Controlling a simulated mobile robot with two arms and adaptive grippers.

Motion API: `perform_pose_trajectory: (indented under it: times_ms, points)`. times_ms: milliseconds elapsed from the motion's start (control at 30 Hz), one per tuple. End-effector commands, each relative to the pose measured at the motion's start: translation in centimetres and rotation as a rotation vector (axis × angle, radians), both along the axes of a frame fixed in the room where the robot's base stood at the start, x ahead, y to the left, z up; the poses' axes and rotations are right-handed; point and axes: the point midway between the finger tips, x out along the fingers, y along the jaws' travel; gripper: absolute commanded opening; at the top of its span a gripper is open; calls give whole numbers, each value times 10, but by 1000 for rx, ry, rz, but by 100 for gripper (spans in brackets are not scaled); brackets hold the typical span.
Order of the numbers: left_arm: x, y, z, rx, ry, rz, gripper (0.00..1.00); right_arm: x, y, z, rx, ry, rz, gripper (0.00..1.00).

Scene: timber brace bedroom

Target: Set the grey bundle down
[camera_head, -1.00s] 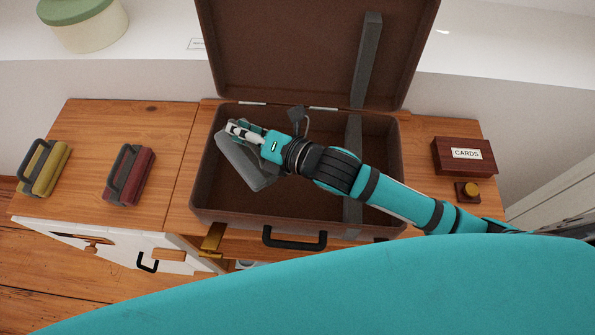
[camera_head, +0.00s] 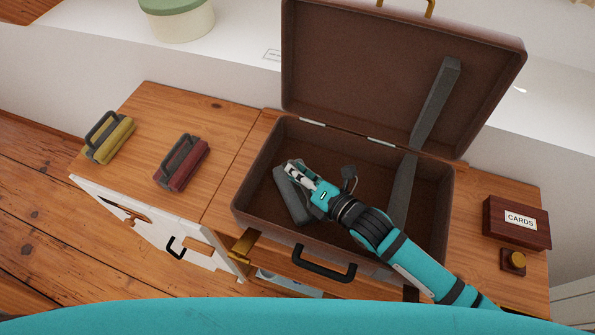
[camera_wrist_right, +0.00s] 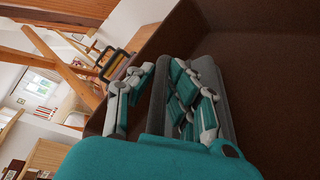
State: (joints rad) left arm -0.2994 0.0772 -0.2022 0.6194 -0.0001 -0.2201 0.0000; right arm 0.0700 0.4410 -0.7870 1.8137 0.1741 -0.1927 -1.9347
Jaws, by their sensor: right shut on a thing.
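The grey bundle (camera_head: 290,195) is inside the open brown suitcase (camera_head: 440,235), in its left part near the left wall. My right gripper (camera_head: 298,174) reaches into the case from the right and is shut on the bundle. Whether the bundle's underside touches the case floor is hidden. My left gripper is not in view.
A yellow bundle (camera_head: 112,142) and a red bundle (camera_head: 182,165) lie on the wooden top left of the case. A dark strap (camera_head: 403,190) crosses the case right of my gripper. A CARDS box (camera_head: 517,222) stands at right. The case lid (camera_head: 370,80) is up.

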Motion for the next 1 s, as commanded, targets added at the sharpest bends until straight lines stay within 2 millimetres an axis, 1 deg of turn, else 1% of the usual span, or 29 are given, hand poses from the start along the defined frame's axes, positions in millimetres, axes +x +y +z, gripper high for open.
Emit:
perform_pose_trajectory:
  times_ms: [33, 67, 200, 233, 467, 567, 667, 1000]
  points:
    - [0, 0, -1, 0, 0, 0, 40, 0, 0, 0, 1, -2, 0, 0]
    - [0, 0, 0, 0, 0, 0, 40, 0, 0, -1, 0, 0, 0, 18]
    - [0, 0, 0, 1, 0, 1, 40, 0, 0, 0, 0, 0, 0, 36]
    - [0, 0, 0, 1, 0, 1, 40, 0, 0, 0, 0, 0, 0, 38]
    - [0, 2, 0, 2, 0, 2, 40, 0, 0, 0, 0, 0, 0, 38]
    - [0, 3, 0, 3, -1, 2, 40, -4, -4, 0, -2, 1, 0, 38]
    - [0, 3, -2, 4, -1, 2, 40, -14, -14, 2, -3, 1, 0, 38]
    - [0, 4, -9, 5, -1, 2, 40, -64, -62, 18, -3, 1, 1, 38]
